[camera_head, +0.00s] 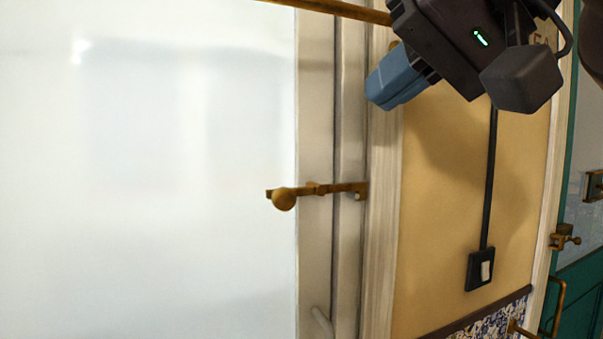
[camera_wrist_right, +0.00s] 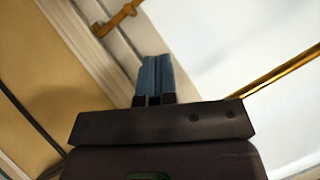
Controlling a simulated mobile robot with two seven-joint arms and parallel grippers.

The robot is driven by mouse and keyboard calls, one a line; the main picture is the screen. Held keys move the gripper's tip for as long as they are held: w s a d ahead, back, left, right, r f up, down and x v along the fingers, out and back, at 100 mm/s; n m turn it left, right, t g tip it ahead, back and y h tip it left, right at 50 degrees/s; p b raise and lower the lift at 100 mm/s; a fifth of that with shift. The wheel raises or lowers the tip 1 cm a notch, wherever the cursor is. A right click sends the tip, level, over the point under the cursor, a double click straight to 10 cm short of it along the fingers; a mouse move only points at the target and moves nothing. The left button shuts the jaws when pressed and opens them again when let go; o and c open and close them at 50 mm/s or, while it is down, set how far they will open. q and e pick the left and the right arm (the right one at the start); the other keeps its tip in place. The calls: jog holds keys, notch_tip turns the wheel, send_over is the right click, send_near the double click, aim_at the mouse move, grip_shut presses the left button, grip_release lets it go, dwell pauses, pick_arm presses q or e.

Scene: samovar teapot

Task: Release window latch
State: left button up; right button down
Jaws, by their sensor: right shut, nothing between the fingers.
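The brass window latch (camera_head: 318,188) lies across the pale window frame, with a round knob (camera_head: 283,200) at its left end over the glass. In the right wrist view a brass piece that looks like the latch (camera_wrist_right: 122,18) shows at the top, beyond the fingers. My right gripper (camera_head: 377,92) has blue fingers pressed together and empty. In the head view it is above and right of the latch, apart from it. In the wrist view its fingers (camera_wrist_right: 156,62) point toward the window frame. My left gripper is not in view.
A brass rod (camera_head: 335,8) crosses the window top; one also shows in the wrist view (camera_wrist_right: 280,78). The yellow wall (camera_head: 440,190) carries a black cable (camera_head: 490,180) and switch (camera_head: 481,270). A green door (camera_head: 580,295) with brass fittings is at right. Space before the glass is clear.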

send_over(291, 208)
jog(key=d, duration=0.3)
notch_tip(291, 208, down, 6)
jog(key=r, duration=0.1)
jog(key=f, duration=0.1)
jog(key=a+f, duration=0.1)
jog(key=f, duration=0.2)
jog(key=shift+s+a, duration=0.3)
jog(key=shift+s, duration=0.1)
jog(key=shift+s+a+f+n+h, duration=0.15)
jog(key=shift+a+f+n+h, duration=0.1)
jog(key=shift+n+h, duration=0.2)
jog(key=shift+s+a+f+n+t+h+b, duration=0.1)
jog(key=shift+f+n+t+h+b, duration=0.1)
jog(key=shift+f+n+h, duration=0.3)
jog(key=shift+a+f+n+t+h+b, duration=0.1)
jog(key=shift+f+n+t+h, duration=0.15)
jog(key=shift+h, duration=0.4)
jog(key=shift+f+n+t+h, duration=0.25)
jog(key=shift+f+n+h, duration=0.25)
jog(key=shift+f, duration=0.1)
jog(key=shift+f+b, duration=0.25)
jog(key=shift+b, duration=0.1)
